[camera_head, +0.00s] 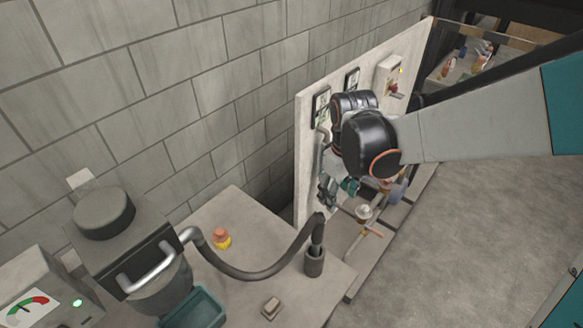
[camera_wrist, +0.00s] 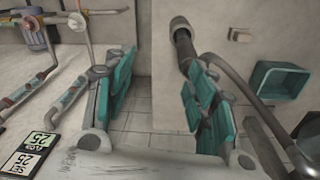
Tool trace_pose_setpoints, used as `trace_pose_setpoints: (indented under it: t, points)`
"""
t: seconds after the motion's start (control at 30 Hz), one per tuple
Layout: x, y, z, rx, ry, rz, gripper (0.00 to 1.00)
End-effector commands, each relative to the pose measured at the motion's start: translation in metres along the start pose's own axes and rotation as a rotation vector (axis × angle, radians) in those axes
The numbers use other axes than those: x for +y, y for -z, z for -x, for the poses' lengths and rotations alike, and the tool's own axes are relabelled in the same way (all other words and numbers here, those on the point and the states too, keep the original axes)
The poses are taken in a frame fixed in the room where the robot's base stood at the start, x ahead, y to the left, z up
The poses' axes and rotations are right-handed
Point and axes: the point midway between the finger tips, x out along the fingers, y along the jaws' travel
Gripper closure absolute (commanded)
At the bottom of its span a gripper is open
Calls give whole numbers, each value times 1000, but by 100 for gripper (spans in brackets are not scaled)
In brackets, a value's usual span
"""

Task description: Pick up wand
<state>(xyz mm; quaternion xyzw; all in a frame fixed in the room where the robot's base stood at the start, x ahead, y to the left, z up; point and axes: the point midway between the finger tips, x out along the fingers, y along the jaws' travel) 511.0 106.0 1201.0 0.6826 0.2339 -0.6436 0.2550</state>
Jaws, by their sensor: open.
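The wand (camera_head: 318,229) is a dark rod at the end of a thick grey hose. It stands upright in a dark cylindrical holder (camera_head: 314,263) near the table's right end. My gripper (camera_head: 337,189) is above and behind the wand in the head view, apart from it. In the wrist view, my gripper (camera_wrist: 163,78) has its teal-padded fingers wide apart with nothing between them. There the wand (camera_wrist: 187,52) lies beyond the fingers at the top, nearer the right finger, which hides part of the hose.
A grey table (camera_head: 240,203) bears a yellow-and-orange object (camera_head: 221,238), a teal tray (camera_head: 201,309) and a small switch (camera_head: 271,307). A machine with a metal handle (camera_head: 147,265) stands left. A white panel (camera_head: 306,135) with displays and pipes is close beside my gripper.

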Motion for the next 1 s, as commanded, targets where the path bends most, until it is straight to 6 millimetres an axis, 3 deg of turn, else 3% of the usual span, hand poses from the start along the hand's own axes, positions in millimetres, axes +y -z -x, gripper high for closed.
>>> trace_pose_setpoints:
  t: [0.03,0.2,0.37,0.7,1.0]
  points:
    - [-13,8,1,-14,21,23,49]
    - [-28,13,-6,-41,50,47,49]
    - [-30,12,-24,-43,52,47,49]
    - [-33,9,-81,-41,52,46,49]
    - [-36,8,-99,-41,51,46,49]
